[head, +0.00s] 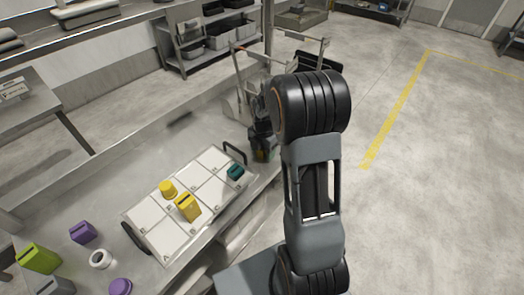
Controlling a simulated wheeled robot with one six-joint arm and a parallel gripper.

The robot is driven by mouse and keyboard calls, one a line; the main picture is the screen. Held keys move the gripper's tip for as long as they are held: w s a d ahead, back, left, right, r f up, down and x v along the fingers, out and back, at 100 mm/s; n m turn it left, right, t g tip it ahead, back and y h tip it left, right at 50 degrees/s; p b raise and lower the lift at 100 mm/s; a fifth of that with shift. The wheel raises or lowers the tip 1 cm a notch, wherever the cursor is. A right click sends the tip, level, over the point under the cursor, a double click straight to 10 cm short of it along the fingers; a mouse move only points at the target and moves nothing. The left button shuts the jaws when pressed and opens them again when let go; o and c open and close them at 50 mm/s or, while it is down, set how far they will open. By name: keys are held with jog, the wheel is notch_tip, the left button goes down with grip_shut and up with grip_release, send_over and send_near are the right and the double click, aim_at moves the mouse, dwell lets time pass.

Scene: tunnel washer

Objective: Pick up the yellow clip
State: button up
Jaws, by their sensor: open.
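A yellow block-shaped piece with a dark slot in its top, which looks like the yellow clip (187,207), stands on the white panelled tray (158,236). A round yellow piece (168,189) stands just behind it and to its left. My gripper (262,153) is past the right end of the tray, to the right of the yellow clip and well apart from it. It is open and points down. Its fingertips are small and dark here, partly hidden by my arm.
A teal block (235,172) sits on the tray's right part, near the dark handle (235,152). Purple (83,232), green (38,258) and grey (55,286) blocks, a white ring-shaped piece (102,258) and a purple round piece (120,287) lie left of the tray.

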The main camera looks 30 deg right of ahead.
jog(key=shift+c, duration=0.2)
jog(key=c, duration=1)
jog(key=shift+o, duration=0.2)
jog(key=shift+r, duration=0.15)
jog(key=shift+r, duration=0.25)
notch_tip(320, 180, up, 2)
jog(key=shift+r, duration=0.1)
jog(key=s+d+r, duration=0.3)
jog(key=s+r, duration=0.7)
jog(key=s, duration=0.3)
jog(key=shift+s+d, duration=0.25)
jog(key=shift+d, duration=0.15)
